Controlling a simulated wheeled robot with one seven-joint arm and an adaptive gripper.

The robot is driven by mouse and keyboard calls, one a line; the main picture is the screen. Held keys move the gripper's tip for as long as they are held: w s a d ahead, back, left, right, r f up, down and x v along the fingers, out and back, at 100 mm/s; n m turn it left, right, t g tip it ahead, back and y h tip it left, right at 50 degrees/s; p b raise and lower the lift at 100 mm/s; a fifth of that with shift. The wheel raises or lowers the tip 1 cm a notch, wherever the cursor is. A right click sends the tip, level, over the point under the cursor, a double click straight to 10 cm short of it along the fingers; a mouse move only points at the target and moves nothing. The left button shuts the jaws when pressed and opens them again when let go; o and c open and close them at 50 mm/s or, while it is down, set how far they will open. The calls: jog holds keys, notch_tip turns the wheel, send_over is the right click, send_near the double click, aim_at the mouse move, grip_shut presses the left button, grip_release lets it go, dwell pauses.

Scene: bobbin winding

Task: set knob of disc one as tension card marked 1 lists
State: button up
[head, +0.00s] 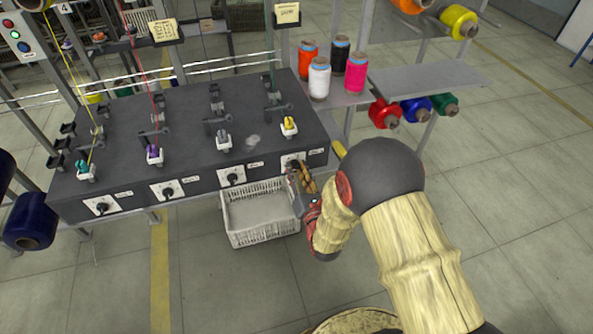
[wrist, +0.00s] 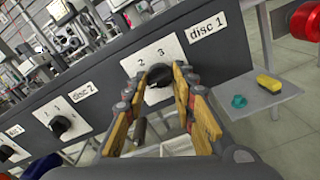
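The disc 1 knob (wrist: 157,95) is black and sits on a white dial plate (wrist: 130,63) beside a "disc 1" label (wrist: 207,25). The numbers 2 and 3 show above the knob; its pointer setting cannot be read. My gripper (wrist: 161,72) is open, with one finger on each side of the knob; I cannot tell whether either touches it. In the head view my gripper (head: 303,180) is at the right end of the panel front and partly hides the disc 1 plate (head: 290,160). Two yellow tension cards (head: 164,30) (head: 287,13) hang at the back, their writing too small to read.
The disc 2 knob (wrist: 60,125) is left of disc 1, with more knobs beyond. A white basket (head: 262,234) stands below the panel near my gripper. Thread cones (head: 319,78) stand on a shelf to the right. A small ledge (wrist: 255,95) holds a teal and a yellow piece.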

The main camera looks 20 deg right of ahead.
jog(key=o, duration=0.4)
jog(key=s, duration=1.2)
dwell(0.5)
